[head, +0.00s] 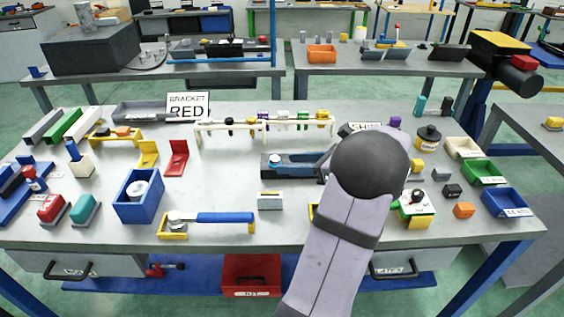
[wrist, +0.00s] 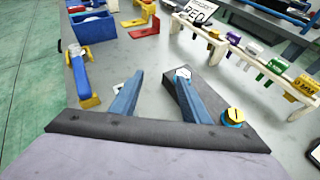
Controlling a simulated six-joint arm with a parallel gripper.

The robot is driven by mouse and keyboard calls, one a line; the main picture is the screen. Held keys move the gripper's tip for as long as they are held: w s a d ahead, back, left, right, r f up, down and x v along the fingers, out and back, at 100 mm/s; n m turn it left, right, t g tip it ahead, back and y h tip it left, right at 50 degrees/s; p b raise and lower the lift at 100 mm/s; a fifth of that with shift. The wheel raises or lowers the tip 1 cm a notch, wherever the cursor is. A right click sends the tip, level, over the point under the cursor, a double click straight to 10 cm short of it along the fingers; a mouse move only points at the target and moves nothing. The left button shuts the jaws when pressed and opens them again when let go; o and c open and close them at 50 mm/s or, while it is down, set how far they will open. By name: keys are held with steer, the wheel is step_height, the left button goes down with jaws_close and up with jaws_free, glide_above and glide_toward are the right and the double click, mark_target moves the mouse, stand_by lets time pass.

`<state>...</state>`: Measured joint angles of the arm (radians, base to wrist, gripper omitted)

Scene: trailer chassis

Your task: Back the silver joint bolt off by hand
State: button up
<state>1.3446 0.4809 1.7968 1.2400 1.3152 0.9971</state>
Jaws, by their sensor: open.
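The trailer chassis (head: 268,173) is a dark grey block near the middle of the table, partly hidden by my arm. A small silver bolt head (head: 275,159) shows near its left end. In the wrist view the grey block (wrist: 172,90) lies at the right finger, and the silver bolt (wrist: 183,73) shows close to that finger's tip. My gripper (wrist: 160,79) is open, with its two blue fingers spread apart and nothing held between them. In the head view most of my gripper is hidden behind my arm. Whether the right finger touches the block is unclear.
A blue-handled wrench (head: 222,217) lies on yellow rests in front. A blue bin (head: 138,203) stands at left. A white rack (head: 262,126) with coloured clips stands behind the chassis. A yellow-topped knob (wrist: 233,116) is right of my gripper. Bare table lies left of the chassis.

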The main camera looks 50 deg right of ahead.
mark_target(277, 159)
steer(key=d+f+h, duration=0.1)
steer(key=d+f+m+h, duration=0.1)
steer(key=d+h, duration=0.1)
steer(key=shift+w+d+m+t, duration=0.2)
steer(key=shift+m+t, duration=0.1)
steer(key=shift+t, duration=0.1)
steer(key=shift+p+x, duration=0.65)
steer(key=shift+x, duration=3.1)
steer(key=shift+s+a, duration=0.1)
steer(key=c, duration=1.1)
